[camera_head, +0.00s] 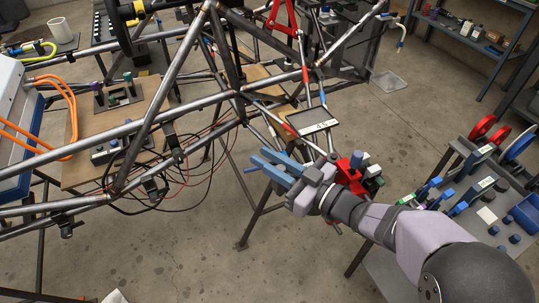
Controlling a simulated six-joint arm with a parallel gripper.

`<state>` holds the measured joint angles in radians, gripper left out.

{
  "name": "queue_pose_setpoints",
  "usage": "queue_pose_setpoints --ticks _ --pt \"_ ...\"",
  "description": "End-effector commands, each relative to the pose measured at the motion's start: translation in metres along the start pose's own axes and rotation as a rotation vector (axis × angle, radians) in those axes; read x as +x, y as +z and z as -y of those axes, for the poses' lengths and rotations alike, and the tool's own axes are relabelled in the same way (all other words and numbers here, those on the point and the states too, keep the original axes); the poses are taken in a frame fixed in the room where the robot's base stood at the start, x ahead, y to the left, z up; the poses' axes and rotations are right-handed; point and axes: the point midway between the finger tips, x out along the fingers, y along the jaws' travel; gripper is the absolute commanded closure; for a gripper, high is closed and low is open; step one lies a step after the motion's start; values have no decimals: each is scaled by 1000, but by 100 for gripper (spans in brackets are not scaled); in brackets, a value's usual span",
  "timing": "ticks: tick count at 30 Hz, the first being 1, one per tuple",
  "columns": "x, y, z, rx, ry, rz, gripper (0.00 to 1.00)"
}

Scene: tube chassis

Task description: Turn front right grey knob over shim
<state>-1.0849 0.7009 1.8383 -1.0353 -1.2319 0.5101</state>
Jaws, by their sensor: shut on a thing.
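My gripper (270,168) is at the centre right, with its blue-grey fingers pointing left near the front right corner of the tube chassis (205,100). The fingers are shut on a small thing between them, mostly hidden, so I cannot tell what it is. The front right grey knob and the shim cannot be made out. A red fixture (352,170) with a blue knob (357,157) shows just behind my gripper, partly covered by it.
A parts bench (487,215) with clamps, discs and a blue bin stands at right. Red and black cables (165,195) hang from the chassis at left. The floor below my gripper is mostly clear.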

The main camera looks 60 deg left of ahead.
Motion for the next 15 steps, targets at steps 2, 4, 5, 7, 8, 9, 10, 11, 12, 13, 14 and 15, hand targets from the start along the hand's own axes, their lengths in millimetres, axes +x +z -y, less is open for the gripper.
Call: queue_pose_setpoints --ticks 2,4,5,7,8,9,10,11,12,13,14,15 --pt "0 -1 0 -1 -27 -1 100" --pt "0 -1 1 1 -47 -1 100" --pt "0 -1 1 0 -54 -1 100" --pt "0 -1 2 -1 -65 -2 100" --pt "0 -1 2 -1 -68 -2 100" --pt "0 -1 2 -1 -72 -2 100" --pt "0 -1 2 -1 -74 -2 100" --pt "0 -1 2 -1 -75 -2 100" --pt "0 -1 2 -1 -76 -2 100" --pt "0 -1 3 -1 -77 -2 100" --pt "0 -1 3 -1 -77 -2 100" --pt "0 -1 3 -1 -77 -2 100"
